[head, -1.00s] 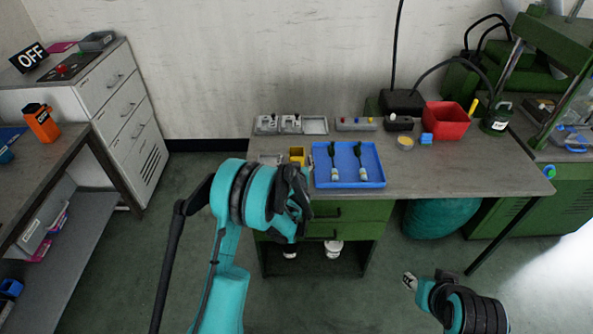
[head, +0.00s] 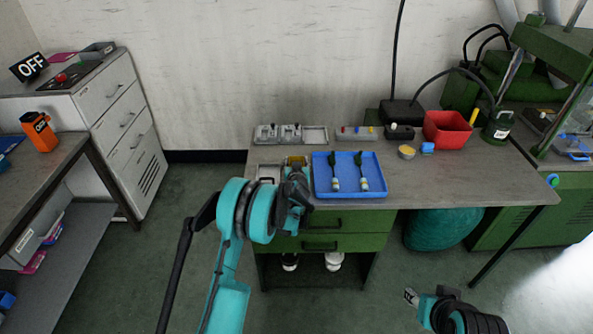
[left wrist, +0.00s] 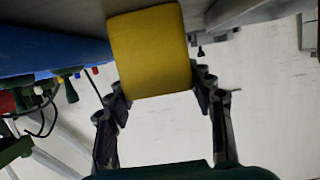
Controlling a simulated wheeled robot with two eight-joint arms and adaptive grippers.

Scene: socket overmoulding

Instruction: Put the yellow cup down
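The yellow cup (left wrist: 150,52) fills the upper middle of the left wrist view, between the two fingers of my left gripper (left wrist: 160,95). The fingers lie close against both its sides, and the gripper looks shut on it. In the head view only a bit of the yellow cup (head: 296,160) shows behind my left gripper (head: 296,190), at the table's left front, left of the blue tray. Whether its base touches the table is hidden. My right arm's end (head: 412,297) is low at the right, away from the table; its fingers cannot be made out.
The blue tray (head: 320,190) with two green-and-white pieces lies just right of the cup. Grey trays (head: 315,134) stand behind, and a small grey holder (head: 268,172) is at the left. The table's right front is clear.

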